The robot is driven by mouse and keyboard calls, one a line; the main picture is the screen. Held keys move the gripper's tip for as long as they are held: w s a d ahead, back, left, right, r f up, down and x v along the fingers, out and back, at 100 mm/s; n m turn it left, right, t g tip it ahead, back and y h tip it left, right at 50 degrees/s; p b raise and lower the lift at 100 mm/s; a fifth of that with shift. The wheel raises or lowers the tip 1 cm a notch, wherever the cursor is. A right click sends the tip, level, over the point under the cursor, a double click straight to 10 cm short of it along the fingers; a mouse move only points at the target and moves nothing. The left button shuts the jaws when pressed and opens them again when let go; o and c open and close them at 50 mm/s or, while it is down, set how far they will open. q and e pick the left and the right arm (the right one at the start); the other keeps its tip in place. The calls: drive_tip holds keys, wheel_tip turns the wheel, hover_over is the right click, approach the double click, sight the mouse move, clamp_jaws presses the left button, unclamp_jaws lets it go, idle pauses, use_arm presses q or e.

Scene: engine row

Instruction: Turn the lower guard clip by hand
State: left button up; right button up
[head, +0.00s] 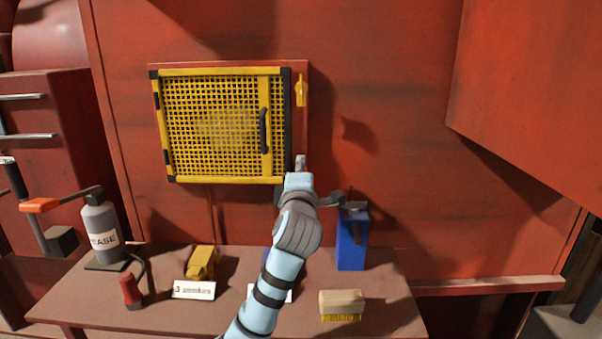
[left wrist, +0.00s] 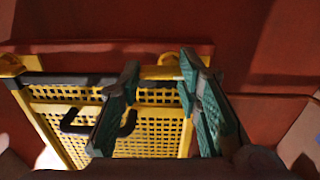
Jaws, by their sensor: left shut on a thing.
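The guard is a yellow mesh panel (head: 215,72) with black corners, mounted on the red wall. Its upper clip (head: 301,91) is yellow and hangs upright at the right edge. The lower clip is hidden behind my left gripper (head: 300,165) in the head view. In the left wrist view, a yellow piece, the lower clip (left wrist: 163,72), shows between the two green-padded fingers of my left gripper (left wrist: 160,85), which is shut on it. The upper clip shows at the far left there (left wrist: 10,66). My right gripper is in neither view.
A shelf (head: 225,290) below holds a grease can (head: 101,225), a yellow block-like object (head: 201,262), a label card (head: 194,290), a blue can (head: 351,240) and a brush (head: 341,304). A black handle (head: 264,130) stands out from the guard. A red cabinet (head: 540,110) juts out at right.

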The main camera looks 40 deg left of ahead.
use_arm(q)
drive_tip(key=shift+w+f, duration=0.1)
drive_tip(key=shift+f, duration=0.5)
drive_tip(key=o, duration=1.6)
drive_tip(key=shift+w+a+f, duration=0.25)
drive_tip(key=shift+w+a, duration=0.05)
drive_tip(key=shift+w, duration=0.05)
drive_tip(key=shift+o, duration=0.2)
drive_tip(key=shift+w, duration=0.15)
drive_tip(key=v, duration=1.2)
drive_tip(key=shift+r, duration=0.35)
